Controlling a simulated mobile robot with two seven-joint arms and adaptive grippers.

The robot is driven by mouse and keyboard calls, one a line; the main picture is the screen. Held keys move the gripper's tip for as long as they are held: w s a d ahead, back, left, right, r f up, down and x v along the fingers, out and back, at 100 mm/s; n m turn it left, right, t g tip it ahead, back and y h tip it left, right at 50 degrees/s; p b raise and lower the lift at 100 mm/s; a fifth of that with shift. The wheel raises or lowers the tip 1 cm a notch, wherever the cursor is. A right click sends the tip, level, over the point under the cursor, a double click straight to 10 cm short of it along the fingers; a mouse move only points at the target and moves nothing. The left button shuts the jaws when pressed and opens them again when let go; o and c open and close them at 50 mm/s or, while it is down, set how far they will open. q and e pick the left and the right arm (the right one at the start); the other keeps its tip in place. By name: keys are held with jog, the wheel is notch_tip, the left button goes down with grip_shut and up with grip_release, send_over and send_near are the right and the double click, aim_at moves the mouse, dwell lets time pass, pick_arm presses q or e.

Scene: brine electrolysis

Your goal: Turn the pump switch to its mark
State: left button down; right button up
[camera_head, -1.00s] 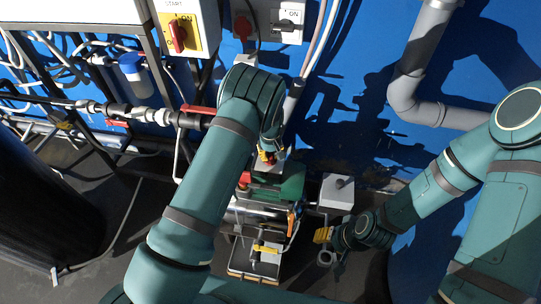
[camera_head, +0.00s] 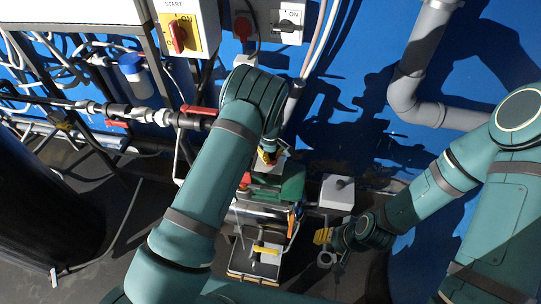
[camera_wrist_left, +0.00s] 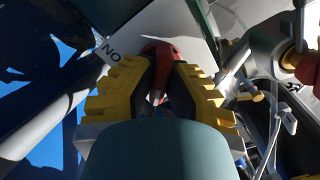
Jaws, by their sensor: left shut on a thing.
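My left gripper (camera_wrist_left: 160,92) is shut on a red switch handle (camera_wrist_left: 160,50) in the left wrist view. The handle sits between the yellow ribbed fingers, over a pale panel (camera_wrist_left: 188,24) with a marking that reads "NO" (camera_wrist_left: 111,49) in this view. The fingers and wrist hide much of the switch. In the head view my left gripper (camera_head: 268,156) shows only as a small yellow piece at a pale box above the green pump (camera_head: 291,186). My right gripper (camera_head: 324,240) has yellow fingers and is right of the pump; its opening is unclear.
A grey-white box (camera_head: 337,191) is right of the pump. A yellow-handled valve (camera_head: 266,249) is below it. A red-handled pipe valve (camera_head: 198,110) is to the left. A yellow switch panel (camera_head: 184,33) and a white ON box (camera_head: 284,22) hang above.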

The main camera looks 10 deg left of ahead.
aim_at(270, 155)
pick_arm(q)
jog(key=shift+s+f, duration=0.1)
jog(key=c, duration=1)
grip_release()
notch_tip(270, 155, up, 12)
jog(key=shift+r, duration=0.1)
